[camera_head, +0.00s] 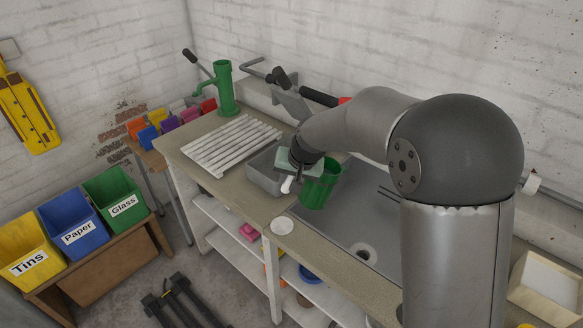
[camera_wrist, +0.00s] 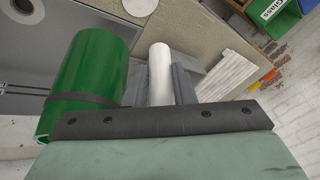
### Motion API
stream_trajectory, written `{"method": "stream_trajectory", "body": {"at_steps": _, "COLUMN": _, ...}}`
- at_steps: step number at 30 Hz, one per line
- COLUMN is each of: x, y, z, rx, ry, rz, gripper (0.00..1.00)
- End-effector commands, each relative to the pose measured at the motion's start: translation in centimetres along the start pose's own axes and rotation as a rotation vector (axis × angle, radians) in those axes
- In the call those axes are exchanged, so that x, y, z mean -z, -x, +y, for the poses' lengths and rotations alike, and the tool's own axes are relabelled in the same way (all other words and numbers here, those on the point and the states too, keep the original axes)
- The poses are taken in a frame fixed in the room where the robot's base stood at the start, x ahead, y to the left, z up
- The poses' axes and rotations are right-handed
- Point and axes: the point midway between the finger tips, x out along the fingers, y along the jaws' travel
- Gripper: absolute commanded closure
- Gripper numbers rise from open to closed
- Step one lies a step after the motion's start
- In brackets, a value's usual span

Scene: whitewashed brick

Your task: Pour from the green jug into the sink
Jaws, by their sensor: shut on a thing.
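The green jug (camera_head: 319,188) is at the left end of the grey sink (camera_head: 352,232), beside my gripper (camera_head: 292,178). It looks close to upright, with a slight lean. In the wrist view the jug (camera_wrist: 92,72) is a green cylinder with a dark band, left of my fingers (camera_wrist: 166,82). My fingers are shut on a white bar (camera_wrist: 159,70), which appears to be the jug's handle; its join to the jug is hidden. The sink's drain (camera_head: 363,253) shows to the right of and below the jug. What is inside the jug is hidden.
A grey tub (camera_head: 264,176) stands just left of my gripper. A white slatted rack (camera_head: 232,143) and a green hand pump (camera_head: 225,88) are farther left. A white disc (camera_head: 282,226) lies on the counter's front edge. A pale box (camera_head: 545,285) is at the right.

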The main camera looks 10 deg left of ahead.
Motion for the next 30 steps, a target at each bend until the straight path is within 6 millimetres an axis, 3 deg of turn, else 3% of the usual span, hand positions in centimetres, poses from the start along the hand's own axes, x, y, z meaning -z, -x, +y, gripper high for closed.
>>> {"method": "stream_trajectory", "body": {"at_steps": 23, "x": -0.1, "y": -1.7, "z": 2.5, "rx": 0.462, "ry": -0.198, "rz": -0.090, "gripper": 1.00}}
{"method": "stream_trajectory", "body": {"at_steps": 30, "x": 0.0, "y": -1.0, "z": 2.0, "rx": 0.460, "ry": -0.191, "rz": -0.091, "gripper": 1.00}}
